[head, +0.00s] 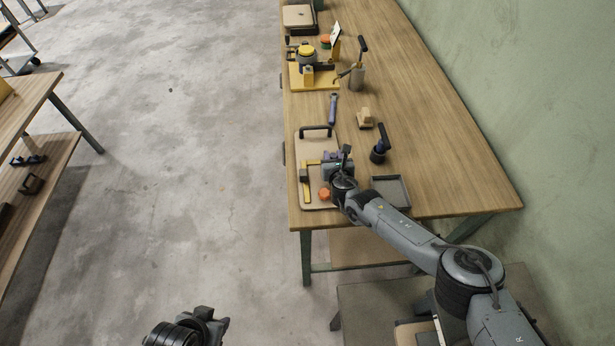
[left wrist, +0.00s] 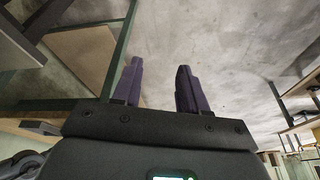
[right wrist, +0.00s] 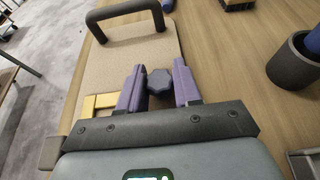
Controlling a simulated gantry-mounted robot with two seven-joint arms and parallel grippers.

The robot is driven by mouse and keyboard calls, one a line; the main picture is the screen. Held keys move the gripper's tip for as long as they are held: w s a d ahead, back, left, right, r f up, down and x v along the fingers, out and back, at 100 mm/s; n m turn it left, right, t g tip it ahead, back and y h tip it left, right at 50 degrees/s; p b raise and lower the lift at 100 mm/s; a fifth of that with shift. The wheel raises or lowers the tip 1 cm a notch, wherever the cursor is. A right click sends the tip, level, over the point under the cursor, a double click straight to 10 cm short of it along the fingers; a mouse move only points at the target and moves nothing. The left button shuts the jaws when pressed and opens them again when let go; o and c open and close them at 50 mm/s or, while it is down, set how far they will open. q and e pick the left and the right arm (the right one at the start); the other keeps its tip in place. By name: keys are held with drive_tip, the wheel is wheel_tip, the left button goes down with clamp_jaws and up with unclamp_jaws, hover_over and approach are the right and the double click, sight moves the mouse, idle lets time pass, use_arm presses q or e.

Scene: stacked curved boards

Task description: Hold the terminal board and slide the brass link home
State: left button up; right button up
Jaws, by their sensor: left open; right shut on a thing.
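The terminal board (head: 314,144) is a tan slab with a black handle (head: 316,129) on the bench's near left edge; it also shows in the right wrist view (right wrist: 142,56). My right gripper (right wrist: 159,84) is shut on a dark faceted knob (right wrist: 159,78) over the board. What lies under the knob is hidden. My left gripper (left wrist: 158,80) is open and empty, over the floor away from the bench.
An orange knob (head: 325,193) sits on the board's near part. A yellow fixture (head: 300,78) is farther back. The bench's right side is clear.

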use_arm(q)
drive_tip(key=shift+o, duration=0.5)
drive_tip(key=shift+w+d, duration=0.2)
drive_tip(key=w+d+r+m+t+h, duration=0.1)
drive_tip(key=w+d+m+t, duration=0.1)
drive_tip(key=w+d+m, duration=0.9)
drive_tip(key=w+d+m+t+h, duration=0.1)
drive_tip(key=w+d+m+t, duration=0.1)
drive_tip(key=w+d+m, duration=0.85)
drive_tip(key=m+t+y, duration=0.4)
drive_tip(key=m+t, duration=0.1)
drive_tip(key=m, duration=0.6)
approach(303, 176)
drive_tip(key=shift+w+f, duration=0.5)
drive_tip(key=shift+w, duration=0.1)
drive_tip(key=shift+w+a, duration=0.2)
drive_tip(key=shift+w, duration=0.3)
drive_tip(key=shift+x, duration=4.1)
drive_tip(key=shift+d+f, duration=0.15)
